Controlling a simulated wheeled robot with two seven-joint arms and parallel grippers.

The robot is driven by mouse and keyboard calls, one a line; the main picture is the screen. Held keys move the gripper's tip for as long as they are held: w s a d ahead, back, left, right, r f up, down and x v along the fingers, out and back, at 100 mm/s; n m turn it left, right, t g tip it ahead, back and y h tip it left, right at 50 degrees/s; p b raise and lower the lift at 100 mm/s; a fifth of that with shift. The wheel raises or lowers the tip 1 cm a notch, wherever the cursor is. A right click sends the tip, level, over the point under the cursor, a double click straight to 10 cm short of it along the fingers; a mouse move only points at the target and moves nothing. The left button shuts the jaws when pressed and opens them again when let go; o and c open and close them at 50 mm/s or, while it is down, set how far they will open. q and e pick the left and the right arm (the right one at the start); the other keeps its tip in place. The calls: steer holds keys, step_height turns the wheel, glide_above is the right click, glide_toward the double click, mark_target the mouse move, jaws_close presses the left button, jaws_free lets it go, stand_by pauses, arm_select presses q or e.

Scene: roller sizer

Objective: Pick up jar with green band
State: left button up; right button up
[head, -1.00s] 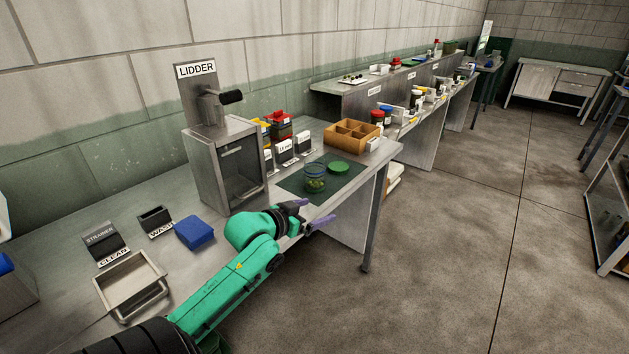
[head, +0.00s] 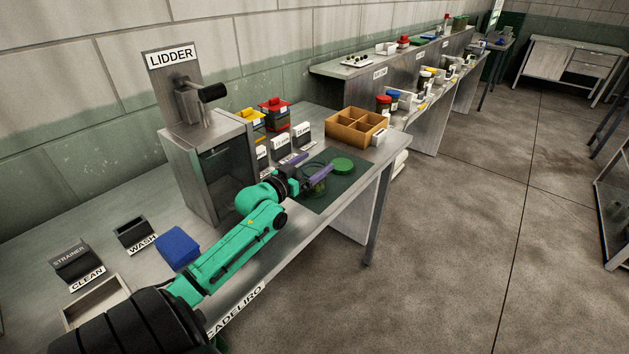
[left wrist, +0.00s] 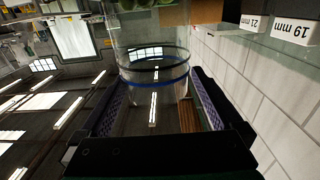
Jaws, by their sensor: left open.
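A clear glass jar (head: 317,187) with green contents stands on the dark green mat (head: 345,184), mostly hidden behind my left gripper's finger in the head view. In the left wrist view the jar (left wrist: 153,45) shows a blue band and a dark band near its open end; I cannot make out a clearly green band. My left gripper (head: 309,166) is open at the jar. In the left wrist view its two fingers lie on either side of the jar's banded end, with no clear grip. My right gripper is not in view.
A green round lid (head: 343,165) lies on the mat beside the jar. The grey lidder (head: 207,165) stands to the left. Labelled blocks (head: 282,147) stand behind, and a wooden divided box (head: 357,128) is beyond. A blue block (head: 177,248) lies at front left.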

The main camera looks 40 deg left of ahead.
mark_target(322, 158)
arm_select(q)
steer(key=w, duration=0.2)
steer(key=shift+w+d+r, duration=0.2)
steer(key=shift+w+r, duration=0.1)
steer(key=shift+r, duration=0.05)
steer(key=shift+w+f, duration=0.15)
steer(key=shift+w, duration=0.25)
jaws_close()
